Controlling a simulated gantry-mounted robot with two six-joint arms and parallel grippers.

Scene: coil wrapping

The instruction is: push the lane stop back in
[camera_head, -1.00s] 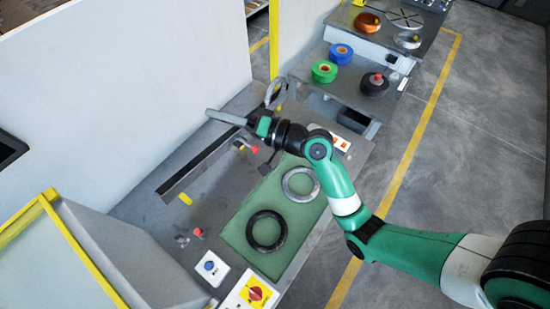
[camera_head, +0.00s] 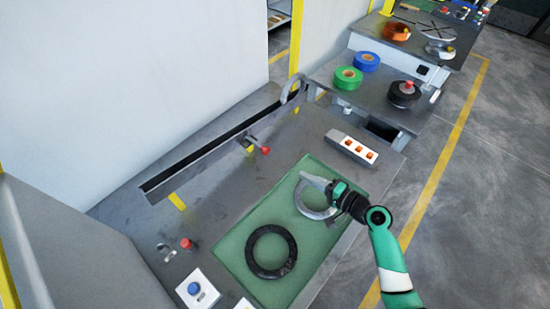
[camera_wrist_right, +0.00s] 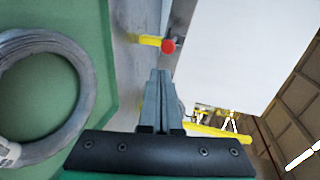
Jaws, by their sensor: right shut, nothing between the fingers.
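A lever with a red knob (camera_head: 265,150) and a yellow part beside it stands next to the dark slot (camera_head: 205,155) in the grey table; it appears to be the lane stop. In the right wrist view, a red knob (camera_wrist_right: 168,46) with a yellow bar beside it shows beyond the fingertips. My right gripper (camera_head: 308,180) is over the green mat, above the grey ring (camera_head: 307,204), partly hiding it. Its fingers (camera_wrist_right: 155,78) are shut and empty, apart from the red knob. My left gripper is not in view.
A black ring (camera_head: 271,270) lies on the green mat (camera_head: 235,245). Another red knob (camera_head: 186,243) and a blue-button box (camera_head: 195,289) are near the front. A box with orange buttons (camera_head: 352,148) stands behind the mat. A white wall borders the left side.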

